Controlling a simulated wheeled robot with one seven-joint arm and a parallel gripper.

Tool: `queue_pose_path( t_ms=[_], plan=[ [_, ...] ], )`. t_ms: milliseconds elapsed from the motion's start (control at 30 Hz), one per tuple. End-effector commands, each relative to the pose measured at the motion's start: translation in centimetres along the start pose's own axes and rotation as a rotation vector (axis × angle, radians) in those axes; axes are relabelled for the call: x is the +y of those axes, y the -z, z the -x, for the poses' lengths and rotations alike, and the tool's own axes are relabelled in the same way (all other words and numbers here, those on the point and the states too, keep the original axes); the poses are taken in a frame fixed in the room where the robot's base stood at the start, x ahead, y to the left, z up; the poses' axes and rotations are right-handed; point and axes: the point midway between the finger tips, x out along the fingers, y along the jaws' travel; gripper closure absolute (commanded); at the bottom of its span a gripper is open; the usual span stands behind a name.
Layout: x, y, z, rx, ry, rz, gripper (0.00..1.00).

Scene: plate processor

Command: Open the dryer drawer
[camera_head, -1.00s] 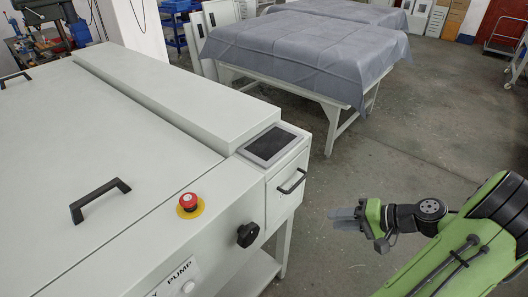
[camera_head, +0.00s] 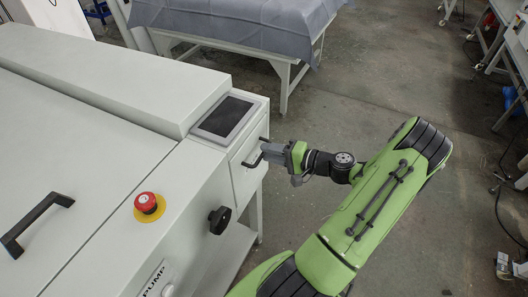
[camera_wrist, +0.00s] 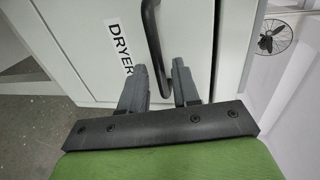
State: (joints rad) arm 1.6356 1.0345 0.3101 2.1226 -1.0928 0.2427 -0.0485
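The dryer drawer (camera_head: 245,176) is a white front at the right end of the white machine, flush with it and shut as far as I can see. In the wrist view its face (camera_wrist: 190,45) bears a "DRYER" label (camera_wrist: 119,47). Its dark bar handle (camera_head: 256,158) also shows in the wrist view (camera_wrist: 152,35), where its end comes down between my fingers. My gripper (camera_head: 266,150) is at the handle. In the wrist view my gripper (camera_wrist: 158,75) has its two grey fingers apart, one on each side of the handle; contact is not clear.
A tablet screen (camera_head: 226,116) lies on top above the drawer. A red emergency button (camera_head: 147,203) and a black knob (camera_head: 219,220) sit on the machine to the left. A cloth-covered table (camera_head: 245,22) stands behind.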

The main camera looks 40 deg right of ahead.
Motion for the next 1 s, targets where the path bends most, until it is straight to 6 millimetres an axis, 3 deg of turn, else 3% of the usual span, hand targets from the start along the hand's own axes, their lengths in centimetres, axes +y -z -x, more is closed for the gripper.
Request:
queue_pose_path(
  t_ms=[167,433,633,1000],
  plan=[
    [0.0,0.0,-2.2,-0.001,0.0,0.001,0.69],
    [0.0,0.0,-2.4,0.001,-0.001,0.0,0.69],
    [0.0,0.0,-2.4,0.0,-0.001,0.0,1.0],
    [0.0,0.0,-2.3,0.0,-0.002,0.0,1.0]
  ],
)
